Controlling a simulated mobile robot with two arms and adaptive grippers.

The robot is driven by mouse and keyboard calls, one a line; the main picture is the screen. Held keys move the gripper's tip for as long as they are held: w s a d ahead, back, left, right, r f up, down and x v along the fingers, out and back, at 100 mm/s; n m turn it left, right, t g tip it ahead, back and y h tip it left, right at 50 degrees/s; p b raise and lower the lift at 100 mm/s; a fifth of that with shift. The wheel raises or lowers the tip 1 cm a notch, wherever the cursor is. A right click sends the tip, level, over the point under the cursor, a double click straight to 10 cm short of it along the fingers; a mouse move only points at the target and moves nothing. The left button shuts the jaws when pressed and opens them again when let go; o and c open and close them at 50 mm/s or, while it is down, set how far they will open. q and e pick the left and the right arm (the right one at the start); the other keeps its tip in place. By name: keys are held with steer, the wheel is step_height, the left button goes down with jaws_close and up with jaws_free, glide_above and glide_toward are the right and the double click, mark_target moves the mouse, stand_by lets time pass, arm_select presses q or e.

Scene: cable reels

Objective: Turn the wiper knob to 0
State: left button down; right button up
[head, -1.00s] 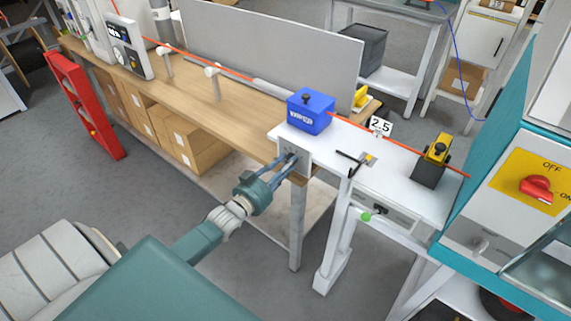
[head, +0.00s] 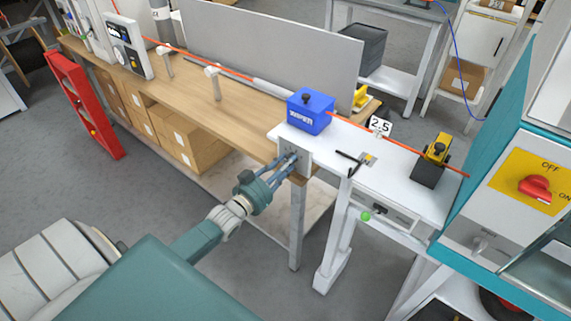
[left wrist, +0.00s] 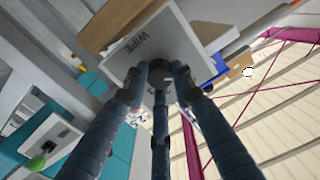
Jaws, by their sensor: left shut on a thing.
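The blue wiper box (head: 310,112) stands on the white bench end, with an orange cable passing through it. Below it is a pale plate (head: 303,150), which carries the word "WIPE" in the left wrist view (left wrist: 150,42). My left gripper (head: 290,160) reaches this plate from the front. In the left wrist view its blue-grey fingers (left wrist: 160,75) come together at the plate, shut on the wiper knob, which they mostly hide. The knob's setting cannot be read. My right gripper is not in view.
A "2.5" sign (head: 380,126), a black-handled part (head: 352,160) and a yellow-black device (head: 433,160) are on the white bench. A teal cabinet with a red switch (head: 535,188) stands at the right. A bench leg (head: 297,225) is below my gripper.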

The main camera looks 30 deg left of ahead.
arm_select(q)
steer(key=shift+w+a+r, duration=0.15)
steer(key=shift+w+r, duration=0.05)
steer(key=shift+r, duration=0.45)
stand_by(1.9)
steer(key=c, duration=1.4)
jaws_free()
steer(key=shift+n, duration=0.3)
steer(key=shift+c, duration=0.2)
steer(key=shift+s+f, duration=0.1)
steer(key=shift+f, duration=0.15)
steer(key=shift+s+f, duration=0.1)
steer(key=shift+f, duration=0.05)
steer(key=s, duration=1.2)
steer(key=shift+a+r, duration=0.2)
steer(key=shift+r, duration=0.05)
steer(key=shift+w, duration=0.1)
